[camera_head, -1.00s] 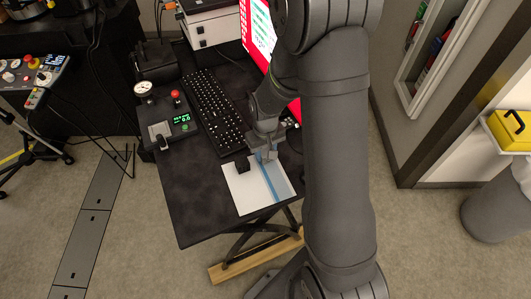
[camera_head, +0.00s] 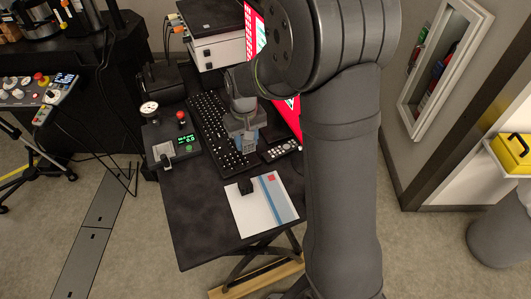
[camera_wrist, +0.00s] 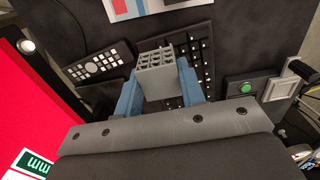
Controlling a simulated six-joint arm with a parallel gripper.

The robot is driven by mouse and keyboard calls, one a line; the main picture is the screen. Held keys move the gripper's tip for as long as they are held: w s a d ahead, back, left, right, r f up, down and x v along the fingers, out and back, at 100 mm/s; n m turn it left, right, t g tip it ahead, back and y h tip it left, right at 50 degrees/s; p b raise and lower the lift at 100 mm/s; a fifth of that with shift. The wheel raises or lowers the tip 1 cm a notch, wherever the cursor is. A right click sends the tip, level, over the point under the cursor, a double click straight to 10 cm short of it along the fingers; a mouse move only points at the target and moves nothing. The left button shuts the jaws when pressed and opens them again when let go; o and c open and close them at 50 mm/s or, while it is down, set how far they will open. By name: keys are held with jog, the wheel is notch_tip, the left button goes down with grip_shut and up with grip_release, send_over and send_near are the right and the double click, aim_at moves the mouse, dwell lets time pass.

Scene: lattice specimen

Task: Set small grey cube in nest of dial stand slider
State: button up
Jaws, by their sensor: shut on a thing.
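The small grey cube (camera_wrist: 155,76), a block with an open lattice face, sits between the blue fingertips of my gripper (camera_wrist: 157,88) in the wrist view. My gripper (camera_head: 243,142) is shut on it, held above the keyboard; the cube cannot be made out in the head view. The dial stand (camera_head: 172,139) is left of the gripper, with a round dial, red button and lit green display. Its slider nest (camera_head: 163,154) is a light grey square part at its front left. In the wrist view the nest (camera_wrist: 292,80) shows at the right, apart from the cube.
A black keyboard (camera_head: 211,125) lies under my gripper, right of the dial stand. A remote-like keypad (camera_head: 282,149) lies to the right. A white sheet (camera_head: 262,215) with a blue stripe and a black block (camera_head: 246,186) lies at the table's front. The table's left front is clear.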

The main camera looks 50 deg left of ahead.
jog(key=s+a, duration=0.7)
jog(key=a, duration=0.7)
send_over(164, 150)
jog(key=shift+s+a+f, duration=0.1)
jog(key=shift+f, duration=2.6)
jog(key=shift+o, duration=1.4)
jog(key=shift+c, duration=1.1)
jog(key=shift+f, duration=0.65)
